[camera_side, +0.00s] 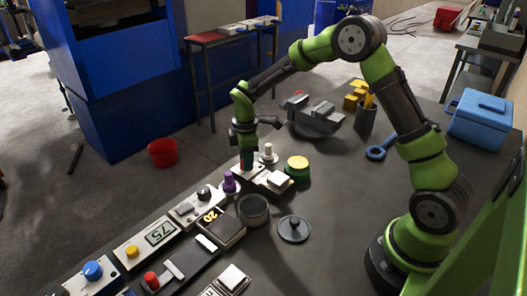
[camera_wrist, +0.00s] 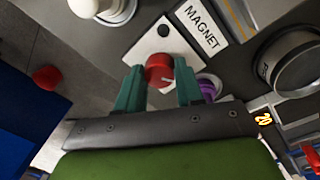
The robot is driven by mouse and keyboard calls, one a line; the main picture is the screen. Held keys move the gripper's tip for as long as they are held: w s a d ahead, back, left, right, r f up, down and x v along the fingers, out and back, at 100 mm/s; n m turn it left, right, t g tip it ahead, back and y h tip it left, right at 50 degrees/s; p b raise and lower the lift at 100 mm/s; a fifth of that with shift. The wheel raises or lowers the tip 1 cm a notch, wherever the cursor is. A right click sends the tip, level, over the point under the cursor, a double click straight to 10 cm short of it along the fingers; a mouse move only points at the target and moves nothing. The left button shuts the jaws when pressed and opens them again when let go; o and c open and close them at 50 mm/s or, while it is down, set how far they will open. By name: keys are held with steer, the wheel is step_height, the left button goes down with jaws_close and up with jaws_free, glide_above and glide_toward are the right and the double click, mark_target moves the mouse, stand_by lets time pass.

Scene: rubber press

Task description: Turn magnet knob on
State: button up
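The magnet knob is red with a white pointer mark (camera_wrist: 159,68). It sits on a white plate beside the label "MAGNET" (camera_wrist: 201,24) in the wrist view. My gripper (camera_wrist: 158,72) has two teal fingers, one on each side of the knob, with small gaps visible between fingers and knob. The fingers look open and straddle the knob; whether either touches it cannot be told. In the side view my gripper (camera_side: 246,160) points down over the panel at the row's far end, and its fingers partly hide the knob.
Near the gripper stand a white-topped post (camera_side: 268,153), a purple knob (camera_side: 229,182), a yellow-topped green button (camera_side: 298,166) and a dark round pot (camera_side: 253,210). More control panels run toward the front left. A grey lid (camera_side: 294,229) lies on the table, with bare surface to its right.

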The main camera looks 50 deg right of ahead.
steer(key=c, duration=0.4)
steer(key=shift+m, duration=0.3)
steer(key=m, duration=0.3)
steer(key=shift+m, duration=0.4)
steer(key=m, duration=0.3)
steer(key=shift+a+m, duration=0.1)
steer(key=shift+m, duration=0.2)
steer(key=m, duration=0.5)
steer(key=shift+g, duration=0.4)
steer(key=shift+m, duration=2.4)
